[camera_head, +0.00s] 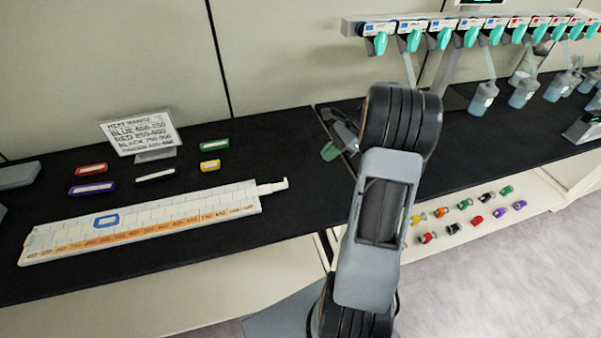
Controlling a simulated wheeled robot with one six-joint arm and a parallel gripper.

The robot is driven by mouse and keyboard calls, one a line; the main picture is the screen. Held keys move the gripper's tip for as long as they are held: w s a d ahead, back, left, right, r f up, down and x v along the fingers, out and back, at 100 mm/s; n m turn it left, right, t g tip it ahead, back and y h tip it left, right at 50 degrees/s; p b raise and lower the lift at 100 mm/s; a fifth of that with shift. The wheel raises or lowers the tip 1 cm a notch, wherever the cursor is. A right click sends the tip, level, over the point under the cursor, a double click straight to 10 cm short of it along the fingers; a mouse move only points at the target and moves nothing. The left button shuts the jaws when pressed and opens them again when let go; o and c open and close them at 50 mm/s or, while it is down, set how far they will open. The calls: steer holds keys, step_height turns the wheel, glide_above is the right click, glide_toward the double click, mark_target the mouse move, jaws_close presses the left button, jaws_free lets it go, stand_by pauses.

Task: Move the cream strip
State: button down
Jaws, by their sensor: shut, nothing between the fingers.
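A long pale ruler-like board (150,222) lies slanted on the black bench at the left, with an orange band of numbers along its near edge. A cream strip (268,188) pokes out of the board's right end and has a small upright tip. A blue frame (106,221) sits around part of the board. My gripper (331,151) is partly hidden behind my arm, to the right of the strip and apart from it. Its end looks greenish, and it is shut and empty.
Red (91,170), purple (92,188), black (155,174), yellow (210,166) and green (215,145) frames lie behind the board. A sign (141,132) stands among them. A rack with teal valves (468,36) and flasks is at the right. Bare bench separates the strip and gripper.

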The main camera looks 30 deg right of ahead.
steer(key=x, duration=0.9)
steer(key=shift+d+f+p, duration=0.15)
steer(key=shift+p, duration=0.15)
steer(key=a, duration=0.3)
steer(key=shift+w+f+p, duration=0.2)
steer(key=shift+w+p, duration=0.1)
steer(key=shift+w, duration=0.05)
steer(key=shift+w+a, duration=0.15)
steer(key=shift+a, duration=0.55)
steer(key=shift+a+m, duration=0.1)
steer(key=shift+m, duration=0.2)
